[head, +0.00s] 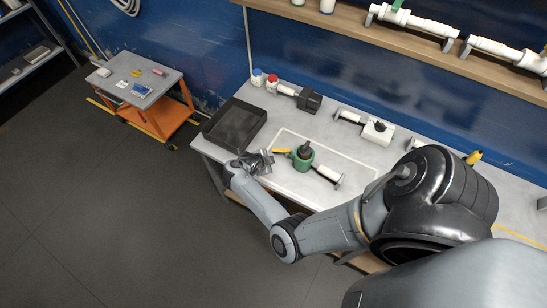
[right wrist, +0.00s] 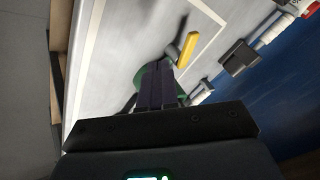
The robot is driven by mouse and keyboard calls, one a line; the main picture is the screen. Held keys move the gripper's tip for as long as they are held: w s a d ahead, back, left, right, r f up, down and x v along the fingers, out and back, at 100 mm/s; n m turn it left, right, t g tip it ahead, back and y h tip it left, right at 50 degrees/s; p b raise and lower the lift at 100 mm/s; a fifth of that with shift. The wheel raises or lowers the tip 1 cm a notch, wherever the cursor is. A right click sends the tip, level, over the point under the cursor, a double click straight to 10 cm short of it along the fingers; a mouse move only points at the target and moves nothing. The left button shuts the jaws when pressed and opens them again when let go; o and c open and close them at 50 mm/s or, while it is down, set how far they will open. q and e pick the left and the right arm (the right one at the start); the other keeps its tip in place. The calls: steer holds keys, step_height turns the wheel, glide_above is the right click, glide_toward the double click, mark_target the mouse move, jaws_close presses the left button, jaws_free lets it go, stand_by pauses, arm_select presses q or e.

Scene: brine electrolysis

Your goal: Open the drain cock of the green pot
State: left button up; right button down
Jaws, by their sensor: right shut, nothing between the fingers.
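The green pot (head: 302,161) stands on the bench in the head view, with a dark top and a white pipe (head: 327,173) running to its lower right. A yellow lever (head: 281,151) sticks out from its left side. My right gripper (head: 266,160) is just left of the pot and below the lever. In the right wrist view its dark fingers (right wrist: 157,72) are together and empty. The yellow lever (right wrist: 187,49) shows just beyond and right of the fingertips, seemingly apart from them. The fingers hide most of the green pot (right wrist: 140,78) there. My left gripper is not in view.
A black tray (head: 235,126) lies left of the pot. A white outline (head: 340,150) marks the bench around the pot.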

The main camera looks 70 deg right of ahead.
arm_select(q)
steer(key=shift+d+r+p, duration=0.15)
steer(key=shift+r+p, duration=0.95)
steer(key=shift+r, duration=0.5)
arm_select(e)
steer(key=shift+v, duration=2.2)
steer(key=shift+a, duration=0.1)
